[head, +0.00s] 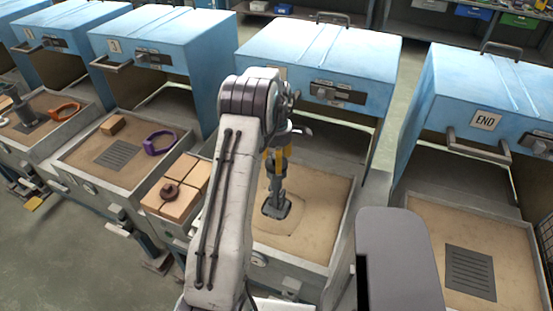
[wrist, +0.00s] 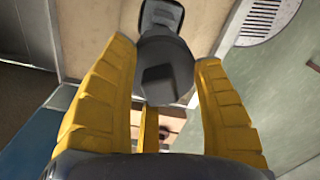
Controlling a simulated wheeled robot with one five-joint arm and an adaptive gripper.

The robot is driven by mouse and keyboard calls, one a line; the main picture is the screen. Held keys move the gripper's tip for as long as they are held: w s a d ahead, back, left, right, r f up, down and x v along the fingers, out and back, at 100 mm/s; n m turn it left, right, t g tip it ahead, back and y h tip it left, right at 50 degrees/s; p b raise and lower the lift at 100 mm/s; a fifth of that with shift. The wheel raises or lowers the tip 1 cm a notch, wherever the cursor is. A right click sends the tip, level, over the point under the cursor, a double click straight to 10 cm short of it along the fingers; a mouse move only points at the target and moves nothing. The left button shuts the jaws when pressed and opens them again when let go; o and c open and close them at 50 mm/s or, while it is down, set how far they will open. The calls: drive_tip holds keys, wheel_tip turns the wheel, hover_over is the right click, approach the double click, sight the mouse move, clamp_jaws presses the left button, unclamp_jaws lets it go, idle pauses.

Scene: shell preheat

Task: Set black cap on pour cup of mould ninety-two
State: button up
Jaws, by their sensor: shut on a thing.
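My gripper (head: 277,165) hangs over the middle sand bed, its yellow fingers pointing down. It is shut on a dark grey-black piece (wrist: 165,70), which I take to be the black cap. In the head view a grey stem (head: 278,186) with a flat, rounded-square dark foot (head: 276,208) shows below the fingers. I cannot tell whether the stem and foot belong to the held piece, nor whether the foot touches the sand. I can read no number ninety-two, and cannot make out a pour cup for certain.
To the left are tan blocks with a brown ring (head: 169,191), a purple ring (head: 158,143), an orange ring (head: 64,111) and another dark stemmed piece (head: 25,112). The right bed has a grate (head: 470,273).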

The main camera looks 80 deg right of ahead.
clamp_jaws()
drive_tip(key=shift+a, duration=0.15)
drive_tip(key=o, duration=0.5)
unclamp_jaws()
drive_tip(key=shift+o, duration=0.2)
wheel_tip(320, 180, up, 12)
idle(0.4)
idle(0.8)
